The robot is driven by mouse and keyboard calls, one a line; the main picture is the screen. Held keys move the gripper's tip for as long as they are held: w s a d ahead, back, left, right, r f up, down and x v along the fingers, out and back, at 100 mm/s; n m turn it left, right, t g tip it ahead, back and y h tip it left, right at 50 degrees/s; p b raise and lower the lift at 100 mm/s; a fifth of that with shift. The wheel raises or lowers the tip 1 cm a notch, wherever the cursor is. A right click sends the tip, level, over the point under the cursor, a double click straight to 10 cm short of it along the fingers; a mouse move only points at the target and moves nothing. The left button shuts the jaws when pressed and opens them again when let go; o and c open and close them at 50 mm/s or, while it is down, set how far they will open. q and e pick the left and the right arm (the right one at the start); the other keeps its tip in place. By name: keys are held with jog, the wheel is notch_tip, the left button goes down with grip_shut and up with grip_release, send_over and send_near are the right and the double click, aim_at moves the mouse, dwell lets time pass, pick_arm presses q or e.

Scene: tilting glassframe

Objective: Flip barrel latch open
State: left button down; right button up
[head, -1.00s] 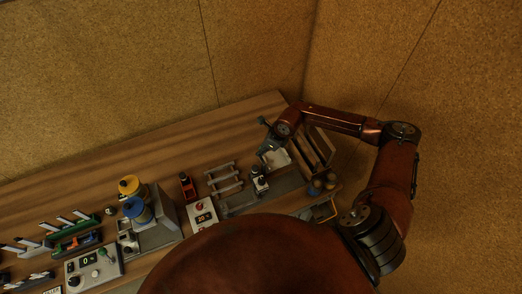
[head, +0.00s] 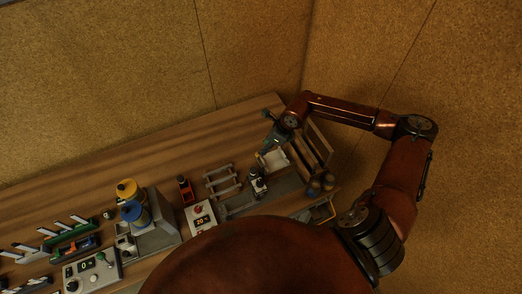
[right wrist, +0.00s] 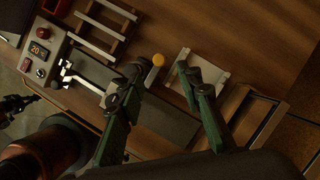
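My right gripper (right wrist: 157,80) is open, its two green fingers spread apart above the bench in the right wrist view. A yellow round knob (right wrist: 158,60) shows between and just beyond the fingertips, not visibly gripped. A pale square panel or tray (right wrist: 206,66) lies beyond the right finger. I cannot make out the barrel latch for certain; dark parts near the left finger overlap it. In the head view the right gripper (head: 269,144) hangs over the right end of the bench, beside the pale panel (head: 274,160). My left gripper is not in view.
A box with a red button and lit display (right wrist: 40,47) and a white-barred rack (right wrist: 100,27) stand to the left. A wooden open box (right wrist: 245,112) is close on the right. Yellow and blue cylinders (head: 130,198) stand farther left. The bench's back strip (head: 160,150) is clear.

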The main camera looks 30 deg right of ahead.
jog(key=v, duration=0.5)
jog(key=shift+r, duration=0.15)
dwell(0.3)
